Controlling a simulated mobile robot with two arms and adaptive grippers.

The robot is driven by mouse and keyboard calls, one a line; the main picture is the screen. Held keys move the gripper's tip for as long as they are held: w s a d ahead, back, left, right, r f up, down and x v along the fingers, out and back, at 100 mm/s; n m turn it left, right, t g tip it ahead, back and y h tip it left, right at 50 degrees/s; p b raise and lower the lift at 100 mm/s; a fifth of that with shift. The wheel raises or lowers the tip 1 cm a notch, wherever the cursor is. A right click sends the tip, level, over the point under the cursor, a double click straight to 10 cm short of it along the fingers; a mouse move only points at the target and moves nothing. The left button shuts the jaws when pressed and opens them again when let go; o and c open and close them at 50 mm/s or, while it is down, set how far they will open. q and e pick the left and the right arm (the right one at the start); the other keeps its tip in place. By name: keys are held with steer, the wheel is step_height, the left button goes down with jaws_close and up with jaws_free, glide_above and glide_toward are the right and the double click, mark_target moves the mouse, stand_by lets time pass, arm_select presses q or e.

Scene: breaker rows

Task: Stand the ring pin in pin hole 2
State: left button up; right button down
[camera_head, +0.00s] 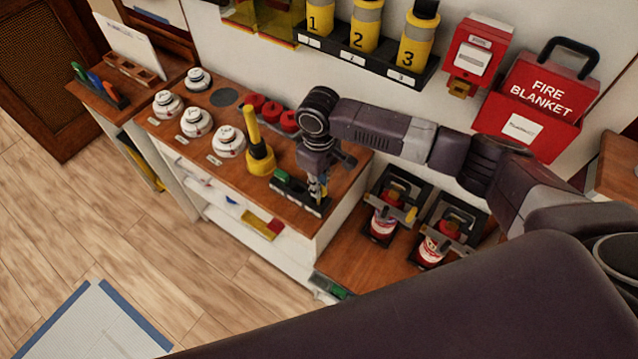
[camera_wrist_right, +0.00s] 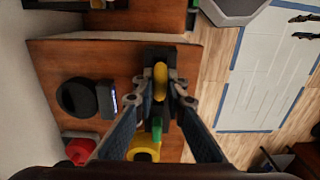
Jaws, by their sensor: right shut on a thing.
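My right gripper (camera_head: 318,197) is over the black pin block (camera_head: 287,193) at the front right of the wooden counter. In the right wrist view its fingertips (camera_wrist_right: 161,88) are closed around a yellow piece (camera_wrist_right: 160,76), which looks like the ring pin. The black block also shows behind it in that view (camera_wrist_right: 160,52). A green piece (camera_wrist_right: 157,128) stands at the block's other part. The gripper hides the pin's lower end and the holes, so I cannot tell whether the pin is in a hole or which one. My left gripper is not in view.
A yellow cone-shaped thing (camera_head: 260,156) stands left of the block, with white round detectors (camera_head: 229,141) and red round pieces (camera_head: 289,121) beyond. Two red extinguishers (camera_head: 384,222) stand in black holders to the right. A fire blanket box (camera_head: 535,100) hangs behind my right arm.

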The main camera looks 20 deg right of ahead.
steer(key=shift+f, duration=0.8)
steer(key=c, duration=1.9)
jaws_free()
steer(key=shift+r, duration=0.1)
step_height(320, 180, up, 12)
steer(key=shift+f, duration=0.1)
steer(key=shift+f, duration=0.1)
